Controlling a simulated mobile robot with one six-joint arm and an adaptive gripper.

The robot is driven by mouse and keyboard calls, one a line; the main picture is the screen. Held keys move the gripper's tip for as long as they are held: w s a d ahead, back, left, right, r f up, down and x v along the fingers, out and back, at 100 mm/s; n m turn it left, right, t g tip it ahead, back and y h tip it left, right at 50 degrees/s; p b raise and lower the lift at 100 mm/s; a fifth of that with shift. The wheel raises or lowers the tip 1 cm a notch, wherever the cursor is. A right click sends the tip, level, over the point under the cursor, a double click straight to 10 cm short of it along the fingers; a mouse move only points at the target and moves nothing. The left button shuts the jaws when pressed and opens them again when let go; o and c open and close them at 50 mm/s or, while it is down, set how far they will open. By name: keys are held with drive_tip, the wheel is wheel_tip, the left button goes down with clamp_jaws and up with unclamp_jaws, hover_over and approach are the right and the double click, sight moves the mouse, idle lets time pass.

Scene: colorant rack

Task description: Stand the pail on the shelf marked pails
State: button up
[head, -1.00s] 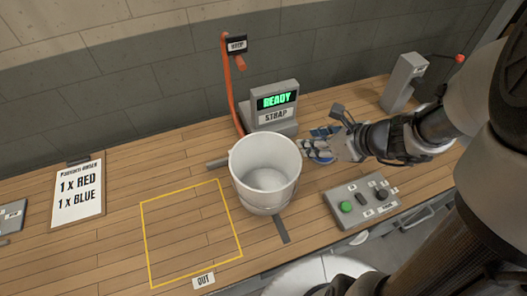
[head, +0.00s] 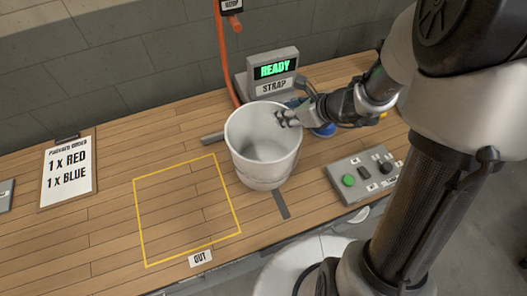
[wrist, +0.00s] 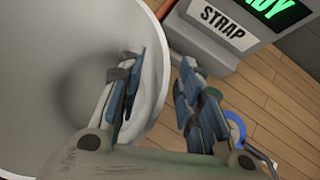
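The white pail (head: 258,173) stands upright and open-topped on the wooden bench, in front of the strap machine. It looks empty. My gripper (head: 286,118) is at the pail's back right rim. In the wrist view my gripper (wrist: 159,62) has its two fingers apart, one over the inside of the pail (wrist: 45,55) and the other outside it. The rim lies between them, and a gap shows outside the wall. I cannot tell whether the inner finger touches the wall. The shelf marked pails is not in view.
The strap machine (head: 272,75) with a lit READY display stands close behind the pail. A button box (head: 362,174) is at right. A yellow-outlined OUT square (head: 185,212) is clear at left. A blue object (head: 324,130) lies behind my gripper. An order clipboard (head: 67,172) lies far left.

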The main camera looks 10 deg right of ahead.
drive_tip(key=shift+c, duration=0.3)
clamp_jaws()
idle(0.6)
